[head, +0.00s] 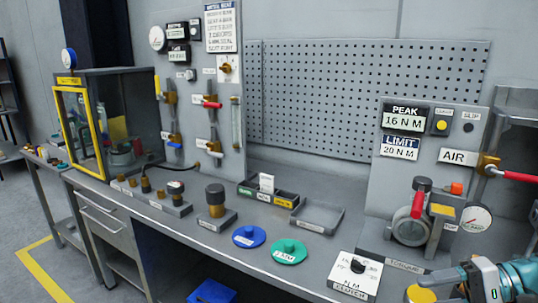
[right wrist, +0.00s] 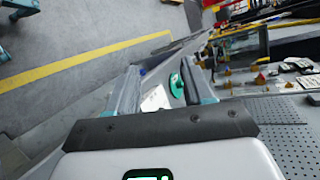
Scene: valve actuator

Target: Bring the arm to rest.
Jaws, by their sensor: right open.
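My right gripper (right wrist: 165,85) shows in the right wrist view with its two fingers spread apart and nothing held between them. Beyond the fingers, the green disc (right wrist: 178,82) and the white clutch box (right wrist: 155,98) on the bench show in the gap. In the head view, part of my right arm (head: 492,278) is at the bottom right corner, in front of the torque unit (head: 410,222). My left gripper is in neither view.
The bench carries a blue disc (head: 249,236), a green disc (head: 289,251), a clutch box (head: 355,275) and an empty grey tray (head: 317,216). A red-handled air valve (head: 488,165) juts from the right panel. A yellow-framed cabinet (head: 80,130) stands left.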

